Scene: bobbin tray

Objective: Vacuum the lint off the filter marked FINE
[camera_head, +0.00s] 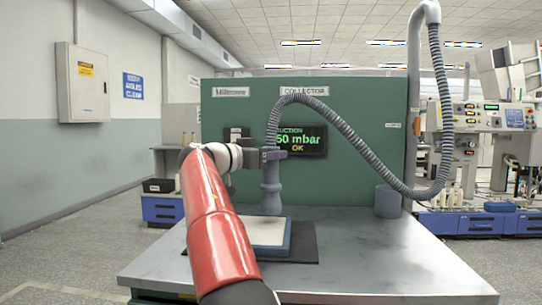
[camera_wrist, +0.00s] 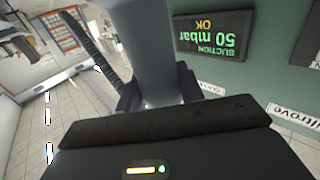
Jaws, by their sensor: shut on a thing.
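My gripper (camera_head: 269,155) is shut on the grey-blue vacuum nozzle (camera_head: 270,190), which hangs upright from a ribbed hose (camera_head: 352,136). In the wrist view my gripper (camera_wrist: 158,92) has a finger on each side of the nozzle (camera_wrist: 142,45). A filter (camera_head: 264,232) with a pale face and blue frame lies on the table, partly behind my arm. The nozzle's wide lower end is at the filter's far edge; I cannot tell whether it touches. No FINE mark and no lint can be made out.
A dark mat (camera_head: 303,243) lies under the filter on the grey table (camera_head: 370,250). A blue-grey cup (camera_head: 388,201) stands at the back right. A green panel (camera_head: 360,180) closes the back. Its display (camera_wrist: 215,38) reads suction 50 mbar, OK. The table's right side is clear.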

